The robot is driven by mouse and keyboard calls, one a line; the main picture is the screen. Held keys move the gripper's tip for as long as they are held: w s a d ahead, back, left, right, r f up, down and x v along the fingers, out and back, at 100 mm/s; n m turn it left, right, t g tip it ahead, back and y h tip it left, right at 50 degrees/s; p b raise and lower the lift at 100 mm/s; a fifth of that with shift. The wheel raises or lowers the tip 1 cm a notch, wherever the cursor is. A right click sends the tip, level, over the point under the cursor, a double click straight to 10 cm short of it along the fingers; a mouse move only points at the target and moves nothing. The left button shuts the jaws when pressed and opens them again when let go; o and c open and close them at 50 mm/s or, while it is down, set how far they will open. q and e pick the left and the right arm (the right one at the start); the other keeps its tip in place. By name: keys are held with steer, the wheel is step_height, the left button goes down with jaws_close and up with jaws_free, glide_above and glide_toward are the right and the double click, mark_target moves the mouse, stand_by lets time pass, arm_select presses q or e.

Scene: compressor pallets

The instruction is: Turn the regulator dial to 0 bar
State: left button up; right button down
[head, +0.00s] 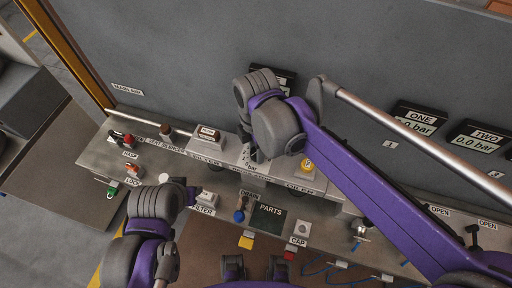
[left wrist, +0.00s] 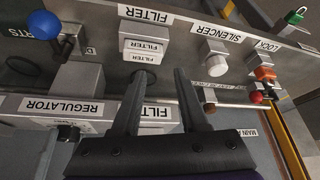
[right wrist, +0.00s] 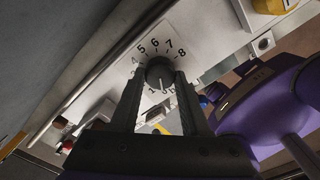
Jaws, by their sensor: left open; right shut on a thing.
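The regulator dial (right wrist: 159,73) is a dark round knob on a pale plate (right wrist: 195,30) with numbers, 4 to 8 readable along its far side. My right gripper (right wrist: 160,80) is shut on the knob, one finger on each side. A pale mark on the knob faces the gripper, near the 1, but its exact reading is unclear. In the head view my right gripper (head: 250,152) reaches down to the dial plate, and the wrist hides most of it. My left gripper (left wrist: 163,76) is open and empty near the FILTER block (left wrist: 146,50); it also shows in the head view (head: 192,190).
Displays ONE (head: 418,120) and TWO (head: 477,138) read 0.0 bar; another behind my right arm is mostly hidden. A blue-knobbed lever (left wrist: 44,25), a silencer (left wrist: 215,63) and a red-orange lock (left wrist: 265,74) stand near my left gripper.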

stand_by(0.5)
steer(key=shift+c, duration=1.9)
jaws_free()
steer(key=shift+r, duration=0.1)
step_height(320, 180, up, 11)
steer(key=shift+f+p, duration=0.2)
steer(key=shift+p, duration=0.15)
